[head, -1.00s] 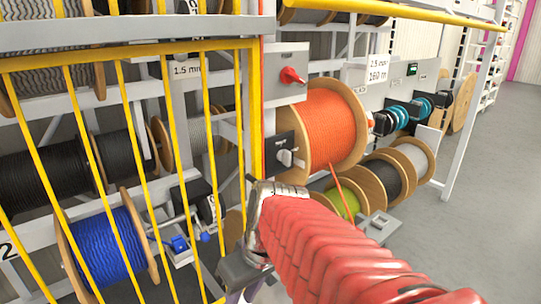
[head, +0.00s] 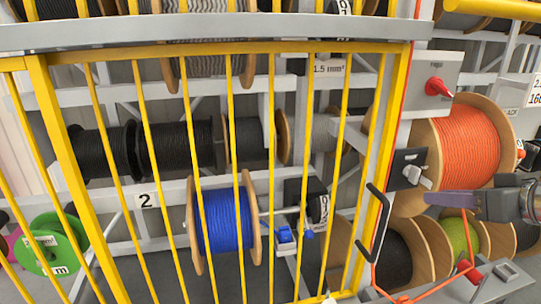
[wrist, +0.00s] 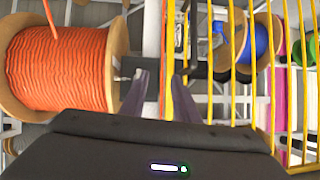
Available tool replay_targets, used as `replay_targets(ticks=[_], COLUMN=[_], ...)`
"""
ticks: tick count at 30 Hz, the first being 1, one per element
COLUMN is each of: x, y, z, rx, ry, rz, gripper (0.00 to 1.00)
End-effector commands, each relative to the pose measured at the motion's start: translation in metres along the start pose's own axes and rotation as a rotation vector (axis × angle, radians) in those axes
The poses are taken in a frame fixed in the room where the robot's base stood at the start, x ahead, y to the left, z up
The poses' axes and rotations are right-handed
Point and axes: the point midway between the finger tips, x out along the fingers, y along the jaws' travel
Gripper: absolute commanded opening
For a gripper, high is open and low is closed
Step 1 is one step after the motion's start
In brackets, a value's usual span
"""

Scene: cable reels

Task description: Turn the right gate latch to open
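The right gate latch (head: 411,170) is a dark plate with a light grey knob, on the grey post right of the yellow barred gate (head: 232,120). The knob juts down and to the right. My gripper (head: 432,199) comes in from the right edge in the head view, its purple-grey finger just below the knob in the picture; I cannot tell whether it touches. In the wrist view my gripper (wrist: 163,88) has two fingers apart with nothing seen between them. The latch's dark plate shows partly near the left fingertip, and the knob is not clear there.
A red rotary switch (head: 437,87) sits above the latch on a grey panel. The orange cable reel (head: 468,145) stands close on the right. A black pull handle (head: 374,222) juts from the gate's edge. A blue reel (head: 225,219) is behind the bars.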

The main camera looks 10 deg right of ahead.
Motion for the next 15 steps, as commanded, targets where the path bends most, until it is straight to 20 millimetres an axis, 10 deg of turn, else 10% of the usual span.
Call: replay_targets(ticks=[15], x=[-0.035], y=[0.028], z=[-0.033], rx=[-0.076], ry=[0.126], rz=[0.078], gripper=[0.28])
